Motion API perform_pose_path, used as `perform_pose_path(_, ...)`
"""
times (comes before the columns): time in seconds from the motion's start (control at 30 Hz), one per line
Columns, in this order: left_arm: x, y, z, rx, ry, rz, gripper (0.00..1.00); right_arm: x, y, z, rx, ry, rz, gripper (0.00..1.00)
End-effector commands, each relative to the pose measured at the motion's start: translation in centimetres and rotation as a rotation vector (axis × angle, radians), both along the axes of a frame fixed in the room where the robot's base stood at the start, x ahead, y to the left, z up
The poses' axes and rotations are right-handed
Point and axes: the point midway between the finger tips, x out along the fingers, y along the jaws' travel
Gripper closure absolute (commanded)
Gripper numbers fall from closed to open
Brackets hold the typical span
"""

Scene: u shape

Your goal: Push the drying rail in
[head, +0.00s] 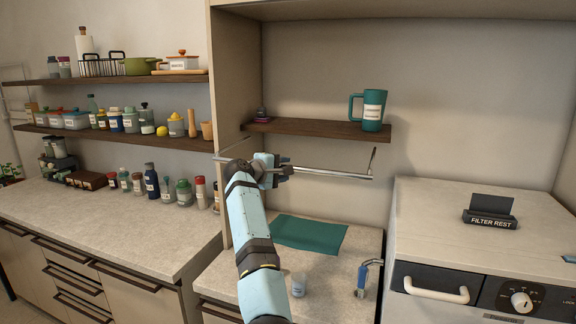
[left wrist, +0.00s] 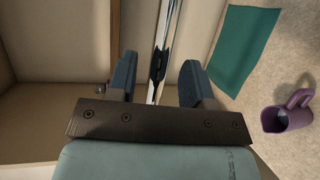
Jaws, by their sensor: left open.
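The drying rail (head: 335,173) is a thin metal bar under the short wooden shelf, in the alcove above the counter. Its right end meets a small upright hook-like bracket, and its left end shows near the side panel. My left gripper (head: 275,168) is at the rail's left half and covers part of it. In the left wrist view the two dark fingers (left wrist: 158,82) are spread, and the shiny rail (left wrist: 165,45) runs between them. I cannot tell whether a finger touches it. My right gripper is not in view.
The short shelf (head: 318,128) holds a teal mug (head: 371,110). A green cloth (head: 310,234) lies on the counter below the rail, with a small cup (head: 298,285). A purple mug (left wrist: 290,114) shows in the wrist view. A white-topped machine (head: 480,245) stands at the right.

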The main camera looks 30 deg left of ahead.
Motion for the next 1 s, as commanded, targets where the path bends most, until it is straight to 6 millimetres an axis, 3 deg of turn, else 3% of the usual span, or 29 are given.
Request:
perform_pose_path(0.2,2.2,-0.4,-0.3,0.000,0.000,-0.001,0.54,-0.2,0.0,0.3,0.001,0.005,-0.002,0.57)
perform_pose_path(0.53,2.6,-0.4,-0.5,0.001,-0.001,0.001,0.54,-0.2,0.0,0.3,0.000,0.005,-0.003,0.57)
perform_pose_path(0.57,2.6,-0.4,-0.5,0.001,-0.001,0.001,0.56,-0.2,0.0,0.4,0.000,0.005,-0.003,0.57)
perform_pose_path(0.77,2.6,-0.4,-0.5,0.001,-0.001,0.001,1.00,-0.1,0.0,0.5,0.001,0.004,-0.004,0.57)
perform_pose_path(1.0,2.9,-0.3,-0.5,0.001,0.000,0.000,1.00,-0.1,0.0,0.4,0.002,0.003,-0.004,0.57)
